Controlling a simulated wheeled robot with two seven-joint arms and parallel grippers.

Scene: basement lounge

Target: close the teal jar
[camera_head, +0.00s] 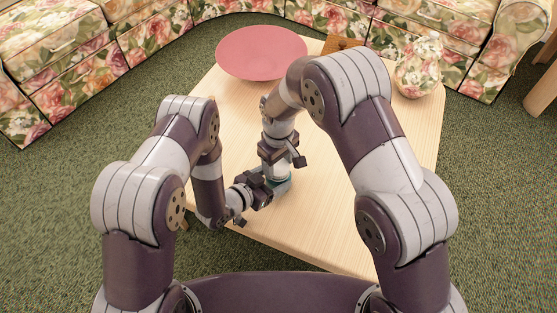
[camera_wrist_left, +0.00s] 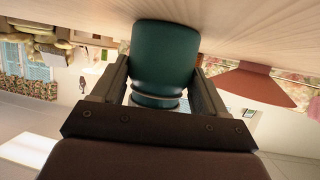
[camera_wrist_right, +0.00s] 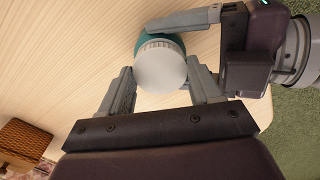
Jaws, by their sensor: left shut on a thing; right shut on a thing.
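The teal jar (camera_wrist_left: 165,55) stands on the light wood table; in the head view only a sliver of it (camera_head: 283,186) shows between my grippers. My left gripper (camera_wrist_left: 161,68) is shut around the jar's body from the side. A white lid (camera_wrist_right: 162,66) with a ribbed edge sits over the jar's top in the right wrist view, with teal showing behind it. My right gripper (camera_wrist_right: 162,76) comes from above and is shut on the lid, a finger on each side. Whether the lid is fully seated cannot be told.
A wide pink-red bowl (camera_head: 262,53) stands at the back of the table (camera_head: 350,215). A brown box (camera_head: 342,45) lies right of it, partly hidden by my right arm. A floral vase (camera_head: 419,68) stands at the back right. The table's front right is clear.

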